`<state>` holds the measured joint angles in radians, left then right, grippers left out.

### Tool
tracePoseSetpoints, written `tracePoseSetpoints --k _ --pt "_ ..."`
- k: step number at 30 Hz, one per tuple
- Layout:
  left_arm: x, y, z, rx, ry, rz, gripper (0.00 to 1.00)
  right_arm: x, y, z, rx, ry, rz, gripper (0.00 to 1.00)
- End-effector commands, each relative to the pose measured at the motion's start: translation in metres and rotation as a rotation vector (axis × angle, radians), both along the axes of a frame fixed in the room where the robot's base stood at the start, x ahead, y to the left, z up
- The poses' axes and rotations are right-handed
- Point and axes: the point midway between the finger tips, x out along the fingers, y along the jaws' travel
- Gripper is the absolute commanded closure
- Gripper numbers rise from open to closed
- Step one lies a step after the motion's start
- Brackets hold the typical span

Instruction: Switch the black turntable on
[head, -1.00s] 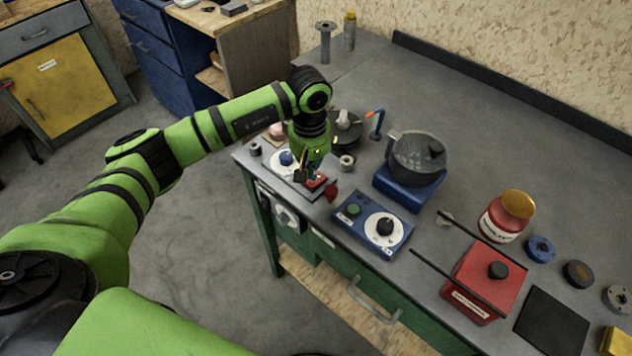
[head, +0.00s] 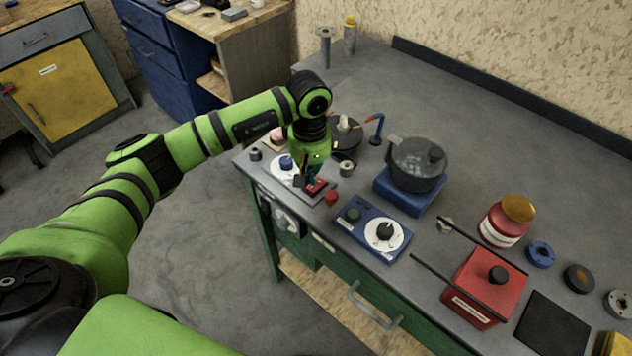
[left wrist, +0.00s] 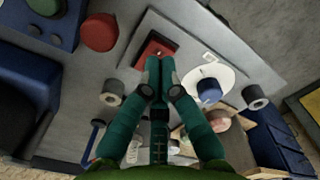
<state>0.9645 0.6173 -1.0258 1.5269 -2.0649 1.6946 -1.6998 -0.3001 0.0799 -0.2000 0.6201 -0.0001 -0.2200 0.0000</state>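The black turntable (head: 351,139) is a dark disc on the bench with a pale object on it, partly behind my left arm in the head view. In front of it lies a flat grey control box (left wrist: 190,32) with a red switch (head: 317,187) and a white dial with a blue knob (head: 286,163). My left gripper (head: 312,182) points down at the red switch. In the left wrist view its fingertips (left wrist: 159,64) are together and empty, at the edge of the red switch (left wrist: 155,47); contact is hard to tell. My right gripper is out of view.
A red round knob (head: 331,197) stands close beside the switch. To the right are a blue control box (head: 352,229), a pot (head: 415,165) on a blue base, a red jar (head: 500,228) and a red box (head: 484,282). The bench's back middle is clear.

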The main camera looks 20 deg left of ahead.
Motion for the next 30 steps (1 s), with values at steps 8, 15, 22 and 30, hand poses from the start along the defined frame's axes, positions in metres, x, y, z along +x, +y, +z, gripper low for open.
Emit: tracePoseSetpoints --k 8,15,22,30 --pt "0.0 0.0 0.0 0.0 0.0 0.0 1.0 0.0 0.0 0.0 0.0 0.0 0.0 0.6" --pt "0.0 0.0 -0.003 0.0 0.0 0.0 1.0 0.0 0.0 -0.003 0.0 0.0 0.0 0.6" --pt "0.0 0.0 -0.006 0.0 0.0 0.0 1.0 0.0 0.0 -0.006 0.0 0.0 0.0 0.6" --pt "0.0 0.0 -0.01 0.0 0.0 0.0 1.0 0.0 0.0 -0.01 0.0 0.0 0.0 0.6"
